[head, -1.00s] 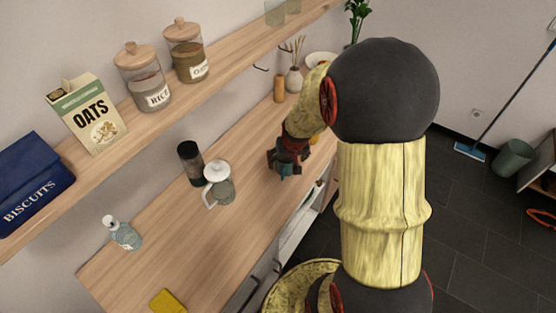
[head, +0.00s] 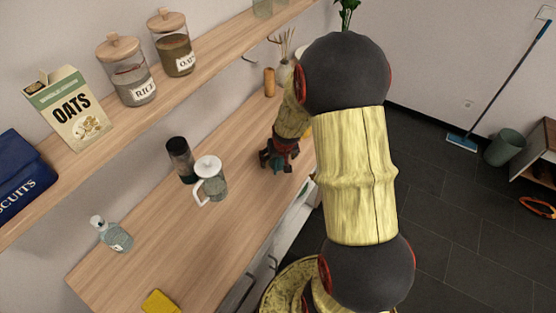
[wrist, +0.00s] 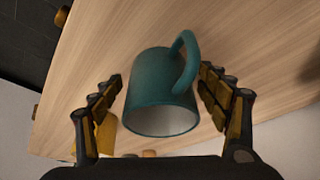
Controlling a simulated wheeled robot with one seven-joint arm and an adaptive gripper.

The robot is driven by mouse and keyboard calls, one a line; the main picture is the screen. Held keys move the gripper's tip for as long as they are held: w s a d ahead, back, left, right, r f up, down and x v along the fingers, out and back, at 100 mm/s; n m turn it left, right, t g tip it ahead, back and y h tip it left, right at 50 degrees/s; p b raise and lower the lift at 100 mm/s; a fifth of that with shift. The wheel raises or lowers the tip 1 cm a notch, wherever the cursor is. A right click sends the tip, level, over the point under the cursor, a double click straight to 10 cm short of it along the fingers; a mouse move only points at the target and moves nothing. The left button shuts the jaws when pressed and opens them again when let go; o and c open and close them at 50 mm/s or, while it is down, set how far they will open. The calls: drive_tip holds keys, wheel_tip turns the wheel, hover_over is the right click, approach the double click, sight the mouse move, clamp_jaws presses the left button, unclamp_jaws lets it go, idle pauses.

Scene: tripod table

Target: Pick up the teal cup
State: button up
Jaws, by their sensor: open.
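The teal cup (wrist: 152,88) stands on the wooden counter in the wrist view, its pale inside partly showing and its handle toward the upper right. My gripper (wrist: 160,88) is open, with one finger on each side of the cup and a visible gap on the left. On the right the finger is close to the cup; I cannot tell whether it touches. In the head view my gripper (head: 278,160) is low over the counter, and a small bit of the teal cup (head: 277,163) shows between the fingers, the rest hidden.
On the counter (head: 190,240) stand a glass jug with a white lid (head: 211,180), a dark cylinder (head: 181,158) and a soap bottle (head: 112,235). A yellow cloth (head: 160,302) lies near the front. A shelf with jars runs above along the wall.

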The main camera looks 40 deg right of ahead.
drive_tip(key=shift+c, duration=1)
drive_tip(key=c, duration=1.4)
drive_tip(key=shift+r, duration=0.15)
drive_tip(key=shift+c, duration=0.2)
drive_tip(key=shift+r, duration=0.3)
drive_tip(key=r, duration=0.1)
drive_tip(key=r+p, duration=0.1)
drive_tip(key=r, duration=0.1)
drive_tip(key=shift+s+r+p, duration=0.15)
drive_tip(key=shift+s+p, duration=0.1)
drive_tip(key=shift+p, duration=0.05)
drive_tip(key=s+a+r+p, duration=0.2)
drive_tip(key=s+a+r, duration=0.2)
drive_tip(key=s+r, duration=0.5)
drive_tip(key=s, duration=0.4)
drive_tip(key=shift+p, duration=0.4)
